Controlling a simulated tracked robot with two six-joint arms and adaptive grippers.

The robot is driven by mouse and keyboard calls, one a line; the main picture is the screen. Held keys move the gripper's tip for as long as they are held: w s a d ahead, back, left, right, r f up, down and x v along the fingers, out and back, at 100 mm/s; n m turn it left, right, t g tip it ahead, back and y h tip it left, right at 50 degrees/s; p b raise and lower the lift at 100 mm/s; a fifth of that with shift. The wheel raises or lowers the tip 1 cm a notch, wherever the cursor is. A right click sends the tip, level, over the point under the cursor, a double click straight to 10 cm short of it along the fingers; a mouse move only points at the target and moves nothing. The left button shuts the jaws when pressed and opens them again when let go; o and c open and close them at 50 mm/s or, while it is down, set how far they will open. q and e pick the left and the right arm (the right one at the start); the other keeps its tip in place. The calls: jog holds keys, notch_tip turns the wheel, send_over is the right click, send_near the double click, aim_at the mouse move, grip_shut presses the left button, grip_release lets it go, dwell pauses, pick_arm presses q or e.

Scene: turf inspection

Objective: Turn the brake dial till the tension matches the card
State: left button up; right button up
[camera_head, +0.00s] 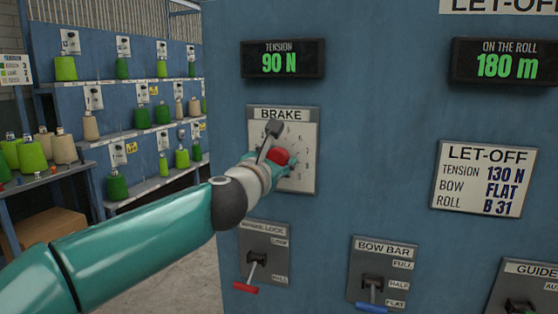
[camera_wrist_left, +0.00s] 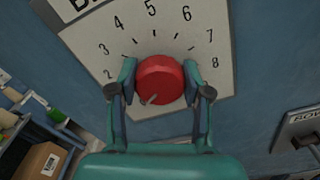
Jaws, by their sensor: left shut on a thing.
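The red brake dial (camera_head: 280,155) sits on the white BRAKE plate (camera_head: 308,178). My left gripper (camera_head: 274,157) is shut on it. In the left wrist view the fingers flank the red dial (camera_wrist_left: 160,80) on both sides. A pale mark on the dial's face points to the lower left; numbers 2 to 8 show around it. The tension display (camera_head: 283,59) reads 90 N in green. The let-off card (camera_head: 484,180) reads tension 130 N, bow flat, roll B 31. My right gripper is in neither view.
Below the dial are the brake lock lever (camera_head: 246,288) with a red handle, lowered, and the bow bar lever (camera_head: 371,308) with a blue handle, lowered. The roll display (camera_head: 507,63) reads 180 m. Yarn cone shelves (camera_head: 130,85) stand at the left.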

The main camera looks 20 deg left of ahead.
pick_arm(q)
jog(key=shift+f, duration=0.45)
jog(key=o, duration=1.2)
jog(key=shift+w+r, duration=0.1)
jog(key=shift+c, duration=0.2)
jog(key=shift+r, duration=0.1)
jog(key=shift+s+r, duration=0.1)
jog(key=shift+s, duration=0.1)
jog(key=s, duration=1.1)
jog(key=shift+s+a, duration=0.25)
jog(key=shift+s, duration=0.15)
